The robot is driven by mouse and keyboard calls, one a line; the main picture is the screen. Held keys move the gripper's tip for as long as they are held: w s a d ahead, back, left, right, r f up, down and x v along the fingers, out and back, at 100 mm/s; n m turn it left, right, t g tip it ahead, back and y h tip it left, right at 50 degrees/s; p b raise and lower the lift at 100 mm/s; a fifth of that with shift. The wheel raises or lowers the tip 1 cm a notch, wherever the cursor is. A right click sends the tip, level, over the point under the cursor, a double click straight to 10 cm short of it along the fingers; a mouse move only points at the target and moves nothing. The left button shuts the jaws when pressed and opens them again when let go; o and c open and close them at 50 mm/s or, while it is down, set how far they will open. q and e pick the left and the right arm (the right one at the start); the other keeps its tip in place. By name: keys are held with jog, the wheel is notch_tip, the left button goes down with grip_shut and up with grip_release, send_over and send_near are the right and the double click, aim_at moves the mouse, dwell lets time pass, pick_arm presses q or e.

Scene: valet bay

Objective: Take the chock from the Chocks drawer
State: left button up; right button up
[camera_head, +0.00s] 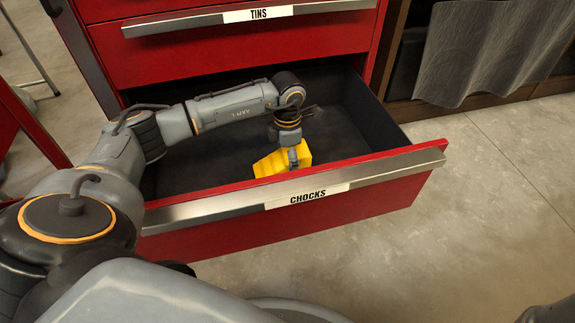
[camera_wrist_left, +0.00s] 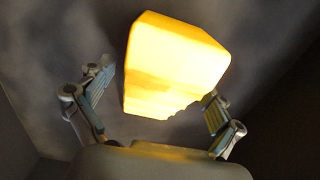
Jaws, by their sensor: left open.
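The Chocks drawer (camera_head: 355,190) is pulled open, with a red front and a dark inside. The yellow chock (camera_head: 266,165) lies on its floor near the front wall. My left gripper (camera_head: 293,157) reaches down into the drawer at the chock, and part of the chock is hidden behind it. In the left wrist view the chock (camera_wrist_left: 175,65) sits between the two spread fingers of the open left gripper (camera_wrist_left: 150,107). The finger on the left stands apart from it; I cannot tell whether the one on the right touches it. My right gripper is not in view.
The closed Tins drawer (camera_head: 240,50) is above the open one. A grey cloth (camera_head: 490,50) hangs at a wooden shelf at the upper right. The concrete floor (camera_head: 490,220) on the right is clear. The drawer's walls and front edge surround my left gripper.

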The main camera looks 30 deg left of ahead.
pick_arm(q)
jog(key=shift+r, duration=0.15)
jog(key=c, duration=1.8)
